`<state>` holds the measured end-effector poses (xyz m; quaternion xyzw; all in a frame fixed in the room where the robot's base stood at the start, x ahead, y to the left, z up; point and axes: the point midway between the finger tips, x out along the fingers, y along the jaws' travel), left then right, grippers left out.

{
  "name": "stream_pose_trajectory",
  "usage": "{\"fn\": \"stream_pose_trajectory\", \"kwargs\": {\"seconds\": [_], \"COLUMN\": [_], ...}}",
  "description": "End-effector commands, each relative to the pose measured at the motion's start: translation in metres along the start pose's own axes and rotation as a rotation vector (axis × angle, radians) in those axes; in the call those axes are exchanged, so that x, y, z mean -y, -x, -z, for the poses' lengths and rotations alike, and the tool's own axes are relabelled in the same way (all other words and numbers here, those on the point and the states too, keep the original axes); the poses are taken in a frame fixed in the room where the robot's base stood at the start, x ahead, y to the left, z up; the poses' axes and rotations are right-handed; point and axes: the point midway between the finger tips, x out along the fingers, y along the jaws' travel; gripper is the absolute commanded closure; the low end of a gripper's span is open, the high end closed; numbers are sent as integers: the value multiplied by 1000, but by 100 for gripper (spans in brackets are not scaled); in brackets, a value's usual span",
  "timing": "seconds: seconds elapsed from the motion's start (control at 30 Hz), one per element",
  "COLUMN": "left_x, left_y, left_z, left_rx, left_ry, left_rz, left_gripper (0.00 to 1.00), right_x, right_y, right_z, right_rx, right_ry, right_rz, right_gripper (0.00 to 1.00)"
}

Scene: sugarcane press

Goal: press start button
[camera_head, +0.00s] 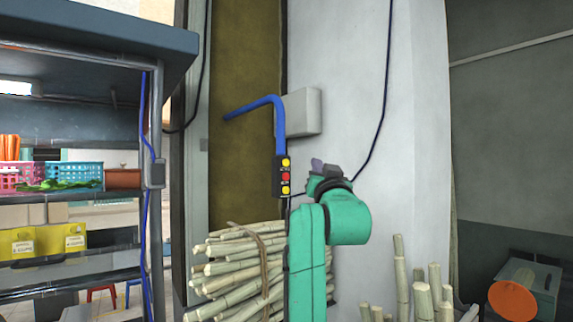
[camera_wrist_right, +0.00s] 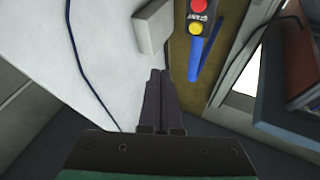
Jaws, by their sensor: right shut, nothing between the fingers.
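A black button box (camera_head: 282,176) hangs at the end of a bent blue pipe (camera_head: 262,104) in front of the wall. It carries a yellow button at the top, a red one in the middle and a yellow one at the bottom; their labels are too small to read. In the right wrist view the button box (camera_wrist_right: 199,18) shows at the top with a red and a yellow button. My right gripper (camera_head: 318,164) is just right of the box in the head view, and in the wrist view its fingers (camera_wrist_right: 158,75) are closed and empty, apart from the box. My left gripper is not in view.
A grey wall box (camera_head: 300,112) sits behind the pipe. A metal shelf (camera_head: 75,265) with baskets fills the left.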

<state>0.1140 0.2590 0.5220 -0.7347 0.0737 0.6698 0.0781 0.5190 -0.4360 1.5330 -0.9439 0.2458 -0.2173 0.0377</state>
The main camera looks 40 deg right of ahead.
Motion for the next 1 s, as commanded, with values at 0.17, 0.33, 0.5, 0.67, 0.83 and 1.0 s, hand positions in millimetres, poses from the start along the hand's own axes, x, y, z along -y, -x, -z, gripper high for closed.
{"fn": "stream_pose_trajectory", "kwargs": {"seconds": [0.17,0.33,0.5,0.67,0.83,1.0], "left_x": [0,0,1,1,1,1], "left_y": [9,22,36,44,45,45], "left_z": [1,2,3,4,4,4], "left_rx": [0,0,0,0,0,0], "left_ry": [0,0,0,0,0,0], "left_rz": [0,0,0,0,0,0], "left_gripper": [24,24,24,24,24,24], "right_x": [7,18,30,36,38,38], "right_y": [-14,-34,-55,-67,-70,-69], "right_z": [-5,-15,-25,-33,-38,-38], "right_rx": [4,5,5,3,2,1], "right_ry": [-1,-1,1,0,0,0], "right_rz": [0,0,1,0,2,1], "right_gripper": [100,100,100,100,100,100]}}
